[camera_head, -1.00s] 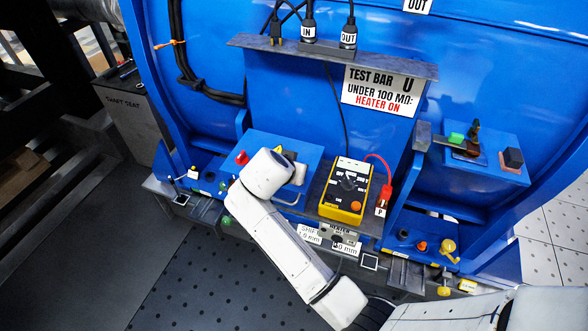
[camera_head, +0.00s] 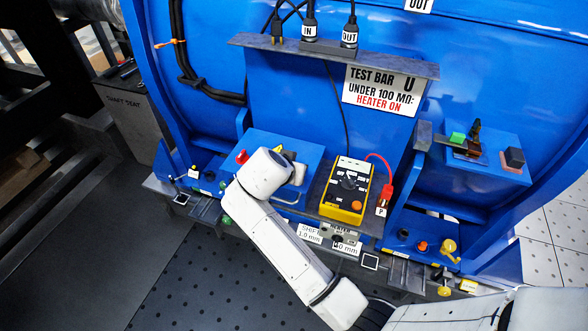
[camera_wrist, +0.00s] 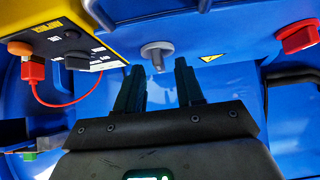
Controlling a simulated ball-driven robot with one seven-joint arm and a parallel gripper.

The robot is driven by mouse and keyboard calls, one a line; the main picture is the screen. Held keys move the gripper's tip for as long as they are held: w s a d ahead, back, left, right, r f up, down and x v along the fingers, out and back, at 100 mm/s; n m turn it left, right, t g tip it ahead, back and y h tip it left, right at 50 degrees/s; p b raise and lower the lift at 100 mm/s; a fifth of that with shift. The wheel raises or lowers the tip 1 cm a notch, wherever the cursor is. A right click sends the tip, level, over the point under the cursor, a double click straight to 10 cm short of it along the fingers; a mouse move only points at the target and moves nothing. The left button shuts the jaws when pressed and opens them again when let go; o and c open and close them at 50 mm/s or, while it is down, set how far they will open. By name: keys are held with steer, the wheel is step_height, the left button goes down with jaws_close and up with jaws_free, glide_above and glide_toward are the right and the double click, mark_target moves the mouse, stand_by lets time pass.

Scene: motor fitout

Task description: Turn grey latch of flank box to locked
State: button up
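The grey latch (camera_wrist: 157,52) is a small knob with a narrow tab on the blue flank box (camera_wrist: 230,22). In the wrist view its tab points down the picture, towards me. My gripper (camera_wrist: 158,68) is open, with its two dark fingers apart. The latch shows in the gap between the fingertips, a finger to either side. I see no clear contact, and I cannot tell how deep the fingers reach around it.
A red latch (camera_wrist: 297,37) sits on the same box, beyond a yellow warning triangle (camera_wrist: 211,58). A yellow tester (camera_head: 344,208) with a red lead stands right beside the box. A shelf (camera_head: 390,63) with plugs hangs above. Black cables run at the upper left.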

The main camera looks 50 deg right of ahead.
steer(key=v, duration=0.9)
steer(key=shift+a+b, duration=0.25)
steer(key=shift+b, duration=0.2)
steer(key=shift+s+r, duration=0.1)
steer(key=s+a+f+n+g+y, duration=0.1)
steer(key=s+a+f+n+y, duration=0.2)
steer(key=s+f+n, duration=0.3)
steer(key=s+a+f+n+g+y, duration=0.1)
steer(key=s+a+f+n+y, duration=0.3)
steer(key=s, duration=1.3)
step_height(320, 180, down, 7)
steer(key=n+y, duration=0.1)
steer(key=n, duration=0.2)
steer(key=shift+s, duration=0.3)
steer(key=shift+r, duration=0.15)
